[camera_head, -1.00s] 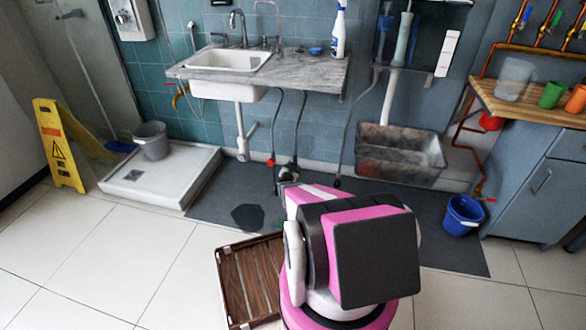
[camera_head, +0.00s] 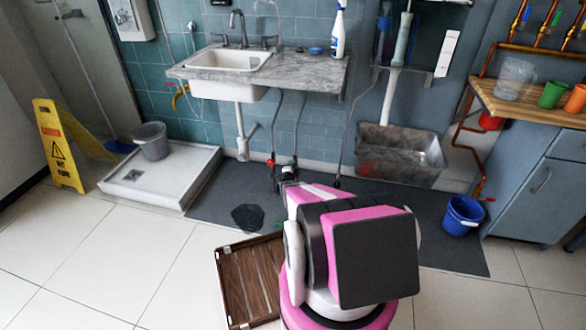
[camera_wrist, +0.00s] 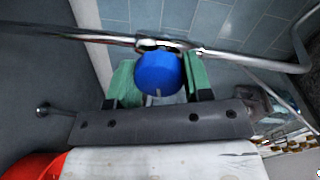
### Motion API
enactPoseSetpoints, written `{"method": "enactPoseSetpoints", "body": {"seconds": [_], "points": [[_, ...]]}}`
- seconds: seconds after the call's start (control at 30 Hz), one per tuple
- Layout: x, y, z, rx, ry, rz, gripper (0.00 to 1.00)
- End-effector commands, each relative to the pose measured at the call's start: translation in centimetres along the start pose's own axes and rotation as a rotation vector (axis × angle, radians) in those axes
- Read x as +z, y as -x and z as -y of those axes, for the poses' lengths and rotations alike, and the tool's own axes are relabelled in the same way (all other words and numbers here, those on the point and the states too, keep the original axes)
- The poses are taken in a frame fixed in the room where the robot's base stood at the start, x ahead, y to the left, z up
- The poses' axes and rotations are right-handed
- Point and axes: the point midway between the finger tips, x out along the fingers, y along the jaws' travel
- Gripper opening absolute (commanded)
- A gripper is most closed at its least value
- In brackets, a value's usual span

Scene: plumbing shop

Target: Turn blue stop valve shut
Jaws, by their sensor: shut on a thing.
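The blue stop valve's round handle (camera_wrist: 157,73) sits between the two green finger pads of my gripper (camera_wrist: 160,82) in the wrist view. The gripper is shut on it. A metal pipe (camera_wrist: 95,37) runs just beyond the handle, with fittings behind it. In the head view my gripper (camera_head: 287,174) is low at the wall below the counter, by the dark hoses; my arm hides most of it, and the blue handle cannot be made out there. A red valve handle (camera_head: 270,163) shows just to the left of the gripper.
A white drain pipe (camera_head: 241,135) and sink (camera_head: 230,75) are above left. A wooden crate (camera_head: 250,280) lies on the floor near my base. A red thing (camera_wrist: 35,167) shows at lower left.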

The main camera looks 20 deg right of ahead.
Motion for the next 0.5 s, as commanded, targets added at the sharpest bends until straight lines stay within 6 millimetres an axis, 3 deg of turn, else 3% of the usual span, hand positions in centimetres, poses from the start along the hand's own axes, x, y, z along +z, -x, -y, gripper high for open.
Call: {"method": "enactPoseSetpoints", "body": {"seconds": [0.5], "points": [[0.01, 0.09, -0.12, 0.001, -0.161, 0.015, 0.22]]}}
